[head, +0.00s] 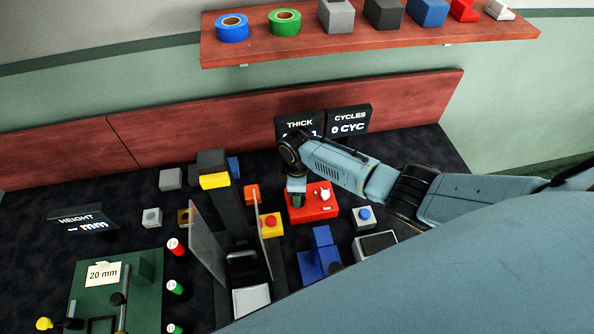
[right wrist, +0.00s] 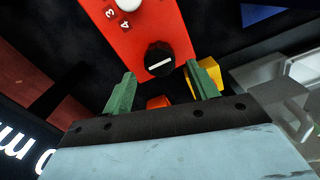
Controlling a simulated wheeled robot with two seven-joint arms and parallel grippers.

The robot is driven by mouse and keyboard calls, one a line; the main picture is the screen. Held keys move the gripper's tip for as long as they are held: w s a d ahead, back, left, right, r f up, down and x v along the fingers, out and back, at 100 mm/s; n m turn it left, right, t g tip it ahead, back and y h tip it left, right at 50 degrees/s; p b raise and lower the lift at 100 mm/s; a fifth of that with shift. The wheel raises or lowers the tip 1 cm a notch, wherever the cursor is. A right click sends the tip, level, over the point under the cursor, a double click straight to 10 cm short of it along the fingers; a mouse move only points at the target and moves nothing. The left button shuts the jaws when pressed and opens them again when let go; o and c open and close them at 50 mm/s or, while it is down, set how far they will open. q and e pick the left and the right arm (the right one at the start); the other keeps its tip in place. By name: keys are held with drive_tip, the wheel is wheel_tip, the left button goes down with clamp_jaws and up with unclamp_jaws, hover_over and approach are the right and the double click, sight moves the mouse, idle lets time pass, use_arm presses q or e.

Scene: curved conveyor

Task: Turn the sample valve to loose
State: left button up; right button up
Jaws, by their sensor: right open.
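A red box (head: 319,203) sits on the dark bench in the head view, with a white knob (head: 323,193) on its top. In the right wrist view the red box (right wrist: 150,28) shows a black round knob (right wrist: 159,60) with a white pointer line, and the white knob (right wrist: 127,5) beside the digits 3 and 4. I cannot read which part is labelled as the sample valve. My right gripper (head: 297,202) is over the left part of the red box. Its green fingers (right wrist: 160,75) are open and apart, on either side of the black knob, holding nothing. My left gripper is out of view.
A grey box with a blue button (head: 365,215) stands right of the red box. A yellow box with a red button (head: 271,224) stands left of it. A tall dark post and clear panels (head: 208,240) are further left. THICK and CYCLES displays (head: 349,121) stand behind.

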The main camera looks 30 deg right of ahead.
wheel_tip(320, 180, up, 10)
drive_tip(key=p, duration=0.1)
drive_tip(key=shift+f, duration=0.15)
idle(0.5)
